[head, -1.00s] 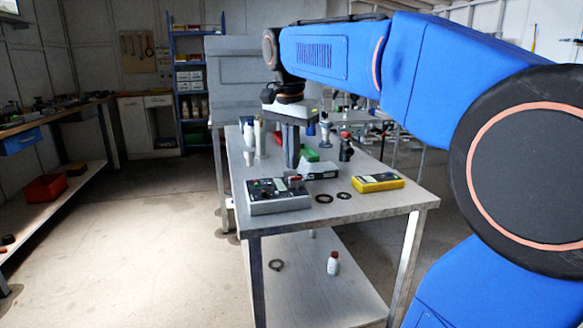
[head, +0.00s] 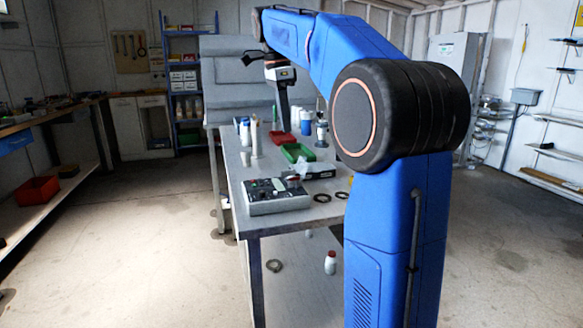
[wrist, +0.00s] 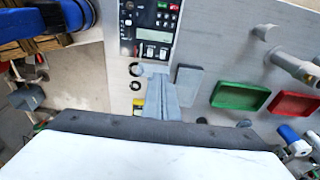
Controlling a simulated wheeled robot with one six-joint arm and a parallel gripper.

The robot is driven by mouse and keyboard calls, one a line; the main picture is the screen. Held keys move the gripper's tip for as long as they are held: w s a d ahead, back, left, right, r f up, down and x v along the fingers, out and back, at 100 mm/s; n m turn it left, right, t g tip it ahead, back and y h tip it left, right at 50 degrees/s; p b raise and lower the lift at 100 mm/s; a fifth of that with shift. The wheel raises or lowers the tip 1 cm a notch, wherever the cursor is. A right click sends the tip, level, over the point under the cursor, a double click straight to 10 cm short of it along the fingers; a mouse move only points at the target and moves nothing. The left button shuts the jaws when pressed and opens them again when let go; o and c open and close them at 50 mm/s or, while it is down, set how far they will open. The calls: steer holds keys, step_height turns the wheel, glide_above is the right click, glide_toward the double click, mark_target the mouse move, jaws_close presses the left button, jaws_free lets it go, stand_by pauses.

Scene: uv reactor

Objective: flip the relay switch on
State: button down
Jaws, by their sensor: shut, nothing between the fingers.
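A grey control box (head: 276,196) with a dark face sits at the near left corner of the grey table. In the wrist view the control box (wrist: 150,32) shows at the top, with a small display, red and green keys and pale switches. I cannot tell which part is the relay switch or how it is set. My gripper (head: 284,128) is above the farther part of the table, apart from the box. In the wrist view my gripper (wrist: 158,105) is shut and empty, its fingers pointing toward the box's side of the picture.
A green tray (head: 297,153), a red tray (head: 283,139), a dark box (head: 318,171) and dark rings (head: 322,198) lie on the table. A tall pale cylinder (head: 256,138) and bottles stand farther back. A white bottle (head: 330,263) stands on the lower shelf.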

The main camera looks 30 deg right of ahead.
steer(key=shift+f, duration=0.1)
steer(key=f, duration=0.4)
steer(key=d+f, duration=0.1)
steer(key=f, duration=0.8)
steer(key=shift+s+d+f, duration=0.3)
steer(key=shift+d+f, duration=0.1)
